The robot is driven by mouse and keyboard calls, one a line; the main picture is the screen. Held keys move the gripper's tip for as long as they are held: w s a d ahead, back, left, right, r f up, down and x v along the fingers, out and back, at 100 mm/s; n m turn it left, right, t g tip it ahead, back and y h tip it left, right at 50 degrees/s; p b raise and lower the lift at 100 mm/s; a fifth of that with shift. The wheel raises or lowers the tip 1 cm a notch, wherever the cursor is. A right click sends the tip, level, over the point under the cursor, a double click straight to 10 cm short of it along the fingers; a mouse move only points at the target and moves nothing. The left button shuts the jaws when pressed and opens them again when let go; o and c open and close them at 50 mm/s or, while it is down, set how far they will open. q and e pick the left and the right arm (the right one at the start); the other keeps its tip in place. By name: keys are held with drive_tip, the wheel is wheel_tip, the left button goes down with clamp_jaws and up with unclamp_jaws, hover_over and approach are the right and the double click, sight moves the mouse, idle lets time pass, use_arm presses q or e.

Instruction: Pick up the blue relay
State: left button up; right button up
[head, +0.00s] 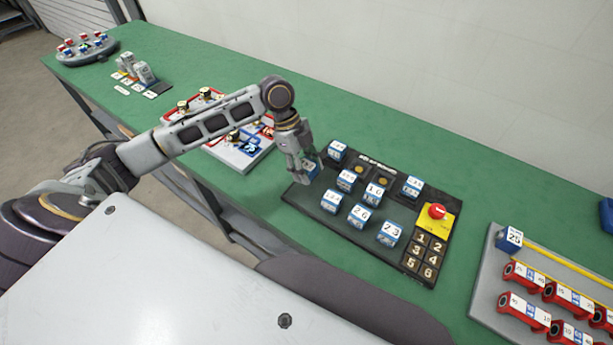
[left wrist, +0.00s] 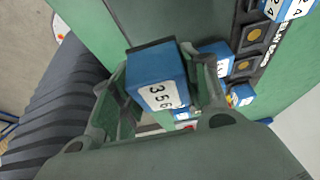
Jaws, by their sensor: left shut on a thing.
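In the left wrist view, the relay (left wrist: 157,80) sits between the two fingers of my left gripper (left wrist: 163,88), showing a blue top and a white face with black digits. I cannot tell whether it touches the panel. Several similar blue-and-white blocks stand on the panel, such as one at its back edge (head: 337,150). My right gripper is out of view.
A red button on a yellow base (head: 438,212) and a numbered keypad (head: 421,256) are at the panel's right. A white-and-red tray (head: 238,155) lies left of the panel. A grey tray with red cylinders (head: 484,285) is at right. Green table (head: 400,135) is bare behind the panel.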

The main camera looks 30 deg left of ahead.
use_arm(q)
drive_tip(key=shift+r, duration=0.95)
drive_tip(key=shift+w+a+r, duration=0.1)
drive_tip(key=shift+r, duration=0.1)
